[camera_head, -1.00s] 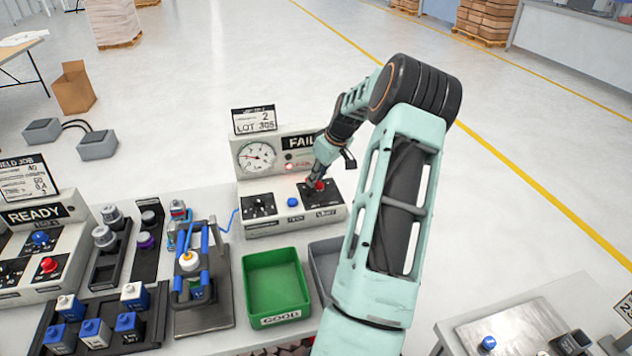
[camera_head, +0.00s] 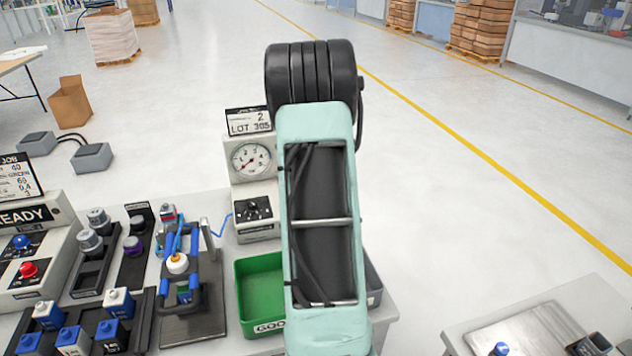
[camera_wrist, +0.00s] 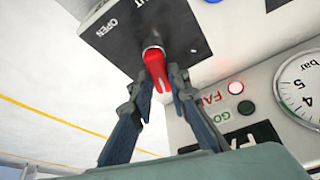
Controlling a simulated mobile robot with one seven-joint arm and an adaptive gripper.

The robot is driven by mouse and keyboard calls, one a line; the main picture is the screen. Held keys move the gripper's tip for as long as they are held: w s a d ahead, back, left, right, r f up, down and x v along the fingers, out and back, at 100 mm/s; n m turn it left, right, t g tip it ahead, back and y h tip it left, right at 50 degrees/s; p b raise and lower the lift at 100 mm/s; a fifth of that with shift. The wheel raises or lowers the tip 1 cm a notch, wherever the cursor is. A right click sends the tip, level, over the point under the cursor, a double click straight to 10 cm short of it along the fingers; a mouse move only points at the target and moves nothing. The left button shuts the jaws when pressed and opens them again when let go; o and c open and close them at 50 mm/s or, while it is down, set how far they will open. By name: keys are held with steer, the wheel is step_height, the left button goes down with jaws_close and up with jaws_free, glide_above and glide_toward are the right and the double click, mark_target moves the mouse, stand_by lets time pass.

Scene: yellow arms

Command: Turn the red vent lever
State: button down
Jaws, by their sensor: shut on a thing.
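The red vent lever (camera_wrist: 154,54) stands out from a black panel (camera_wrist: 120,32) marked OPEN and, partly cut off, "UT" in the wrist view. My gripper (camera_wrist: 163,76) is shut on the lever, one finger on each side of it. In the head view my arm hides the gripper, the lever and the right part of the test unit. The unit's gauge (camera_head: 250,159) shows left of my arm, and also at the right edge of the wrist view (camera_wrist: 303,88).
On the unit, a red lamp (camera_wrist: 236,88) is lit beside a dark green one (camera_wrist: 246,107). A green bin (camera_head: 252,283) stands in front. Left of it are a blue-handled fixture (camera_head: 178,268) and another unit marked READY (camera_head: 35,240).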

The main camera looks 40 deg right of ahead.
steer(key=m, duration=0.1)
steer(key=m+g, duration=0.1)
steer(key=m, duration=0.3)
steer(key=shift+s+d+g+h, duration=0.1)
steer(key=shift+s+g+h, duration=0.15)
steer(key=shift+g+h, duration=0.15)
steer(key=shift+s+f, duration=0.1)
steer(key=c, duration=1.8)
jaws_free()
steer(key=shift+c, duration=0.2)
steer(key=shift+r, duration=0.5)
steer(key=v, duration=1.1)
steer(key=shift+a, duration=0.25)
